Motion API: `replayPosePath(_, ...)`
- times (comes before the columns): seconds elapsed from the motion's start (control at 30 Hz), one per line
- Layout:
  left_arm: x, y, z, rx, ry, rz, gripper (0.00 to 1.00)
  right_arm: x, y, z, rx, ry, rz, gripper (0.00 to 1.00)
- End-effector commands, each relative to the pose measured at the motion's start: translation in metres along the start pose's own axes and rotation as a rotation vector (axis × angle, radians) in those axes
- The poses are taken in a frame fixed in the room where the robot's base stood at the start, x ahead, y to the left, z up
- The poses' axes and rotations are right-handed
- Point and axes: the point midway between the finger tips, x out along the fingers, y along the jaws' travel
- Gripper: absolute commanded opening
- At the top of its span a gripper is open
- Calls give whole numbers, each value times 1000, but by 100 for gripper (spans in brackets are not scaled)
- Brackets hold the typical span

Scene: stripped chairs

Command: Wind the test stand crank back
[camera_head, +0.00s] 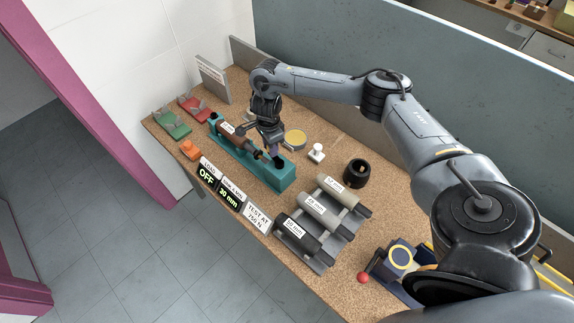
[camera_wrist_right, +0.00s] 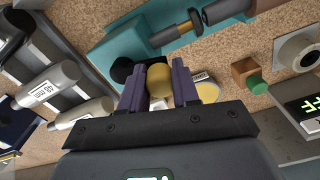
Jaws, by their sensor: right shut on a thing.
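The test stand (camera_head: 282,180) is a long teal base on the cork-topped bench, with a brown cylinder (camera_head: 235,136) lying along it. My right gripper (camera_head: 274,152) is over the stand's near right end, pointing down. In the right wrist view its two purple fingers (camera_wrist_right: 159,85) are shut on a brass-coloured round knob (camera_wrist_right: 159,76), which appears to be the crank's handle. A black round part (camera_wrist_right: 121,70) on the teal base (camera_wrist_right: 120,42) shows beside the knob. The crank arm is mostly hidden by the fingers. My left gripper is not in view.
Signs reading OFF (camera_head: 207,177), 20 mm (camera_head: 229,196) and TEST AT 750 N (camera_head: 257,217) stand along the front edge. A rack of labelled cylinders (camera_head: 318,212), a black ring (camera_head: 357,173) and a white knob (camera_head: 317,152) lie right. Red (camera_head: 194,108) and green (camera_head: 172,124) holders stand left.

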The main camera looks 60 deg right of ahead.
Motion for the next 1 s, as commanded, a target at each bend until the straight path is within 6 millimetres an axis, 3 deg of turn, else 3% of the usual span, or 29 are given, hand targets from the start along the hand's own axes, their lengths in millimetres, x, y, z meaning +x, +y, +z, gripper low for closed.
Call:
replayPosePath(0.47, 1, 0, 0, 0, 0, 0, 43, 0, 0, 8, -97, -6, -3, 0)
replayPosePath(0.8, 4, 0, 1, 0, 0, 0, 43, 0, 6, 24, -440, -7, -4, 0)
replayPosePath(1.0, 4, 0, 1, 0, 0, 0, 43, -1, 6, 27, -492, -7, -4, 0)
